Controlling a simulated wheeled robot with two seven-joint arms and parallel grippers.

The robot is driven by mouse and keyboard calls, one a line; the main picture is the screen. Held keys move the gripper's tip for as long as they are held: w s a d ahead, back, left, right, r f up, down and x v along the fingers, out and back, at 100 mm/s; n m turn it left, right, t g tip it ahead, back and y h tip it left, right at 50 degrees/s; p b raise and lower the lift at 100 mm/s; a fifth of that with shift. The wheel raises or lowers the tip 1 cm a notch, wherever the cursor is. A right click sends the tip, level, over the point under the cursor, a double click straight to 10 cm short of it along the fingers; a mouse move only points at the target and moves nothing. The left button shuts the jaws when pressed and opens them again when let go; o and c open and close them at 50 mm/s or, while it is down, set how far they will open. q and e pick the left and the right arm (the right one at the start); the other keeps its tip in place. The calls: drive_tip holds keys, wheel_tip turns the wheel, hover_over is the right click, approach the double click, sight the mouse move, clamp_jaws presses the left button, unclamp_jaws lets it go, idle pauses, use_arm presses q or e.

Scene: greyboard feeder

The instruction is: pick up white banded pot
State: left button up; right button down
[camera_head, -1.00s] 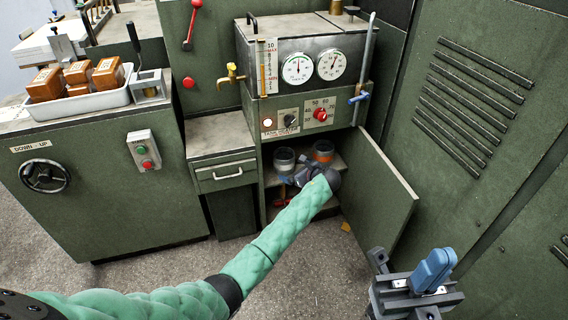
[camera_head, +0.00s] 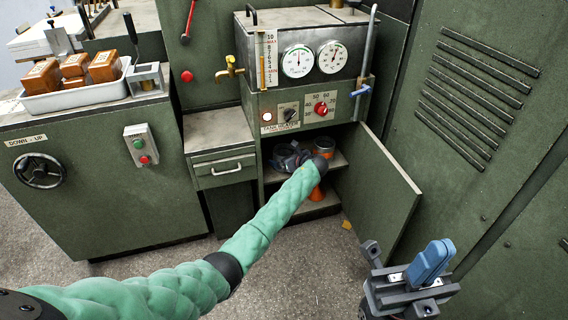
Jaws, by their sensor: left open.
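My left gripper (camera_head: 287,158) is open inside the cabinet compartment, at its upper shelf, with the green-sleeved arm reaching in from the lower left. It covers the spot of the white banded pot, so almost all of that pot is hidden; I cannot tell whether the jaws are around it or touch it. An orange banded pot (camera_head: 325,147) stands to the right on the same shelf, partly covered by my wrist. My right gripper (camera_head: 408,279) is at the lower right, outside the cabinet, with a blue part on it; its jaw opening is unclear.
The open cabinet door (camera_head: 378,187) stands to the right of the compartment. An orange object (camera_head: 317,194) shows below the upper shelf. A drawer unit (camera_head: 222,168) stands to the left. A white tray (camera_head: 75,97) with brown blocks sits on the left machine.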

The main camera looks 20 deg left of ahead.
use_arm(q)
drive_tip(key=shift+w+a, duration=0.15)
drive_tip(key=shift+a, duration=0.1)
drive_tip(key=c, duration=1.1)
